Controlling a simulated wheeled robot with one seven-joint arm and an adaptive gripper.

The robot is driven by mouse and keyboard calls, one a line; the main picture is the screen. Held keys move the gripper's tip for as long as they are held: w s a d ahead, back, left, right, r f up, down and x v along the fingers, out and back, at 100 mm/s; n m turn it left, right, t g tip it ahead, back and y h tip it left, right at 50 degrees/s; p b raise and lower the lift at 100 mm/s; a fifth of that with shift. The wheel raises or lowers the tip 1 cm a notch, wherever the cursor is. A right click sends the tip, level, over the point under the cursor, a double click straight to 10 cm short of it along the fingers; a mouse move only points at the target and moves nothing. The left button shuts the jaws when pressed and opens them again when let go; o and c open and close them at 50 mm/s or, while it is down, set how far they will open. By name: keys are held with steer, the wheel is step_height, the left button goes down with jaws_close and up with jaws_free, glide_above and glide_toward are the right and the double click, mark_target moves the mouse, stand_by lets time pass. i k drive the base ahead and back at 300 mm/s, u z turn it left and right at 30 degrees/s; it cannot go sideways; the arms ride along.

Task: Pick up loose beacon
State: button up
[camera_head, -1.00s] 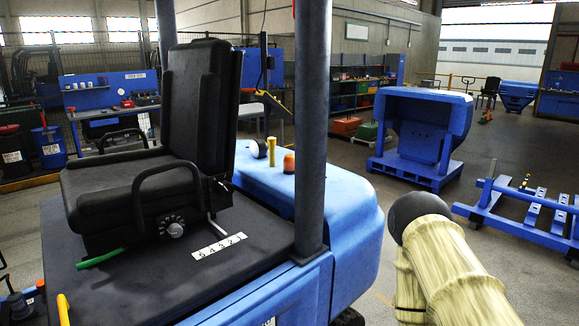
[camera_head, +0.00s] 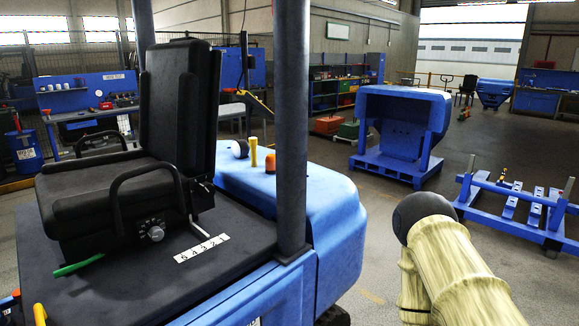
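A small orange beacon (camera_head: 270,162) with a dark base sits on the blue rear cover (camera_head: 300,191) of a vehicle, just left of a dark upright post (camera_head: 292,125). It stands beside a yellow cylinder (camera_head: 253,151) and a round black-and-white piece (camera_head: 239,149). I cannot tell whether the beacon is fixed or loose. My arm, pale yellow with a dark rounded joint, fills the lower right, well apart from the beacon. My gripper is not in view.
A black seat (camera_head: 170,128) with armrests and a number plate (camera_head: 201,248) are on the vehicle's dark deck. A blue counterweight-like shell (camera_head: 400,112) stands behind, with a blue frame (camera_head: 510,205) at right. Grey floor (camera_head: 375,200) lies clear between the vehicle and them.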

mark_target(270, 169)
steer(key=z, duration=2.05)
steer(key=i, duration=2.3)
steer(key=u, duration=2.85)
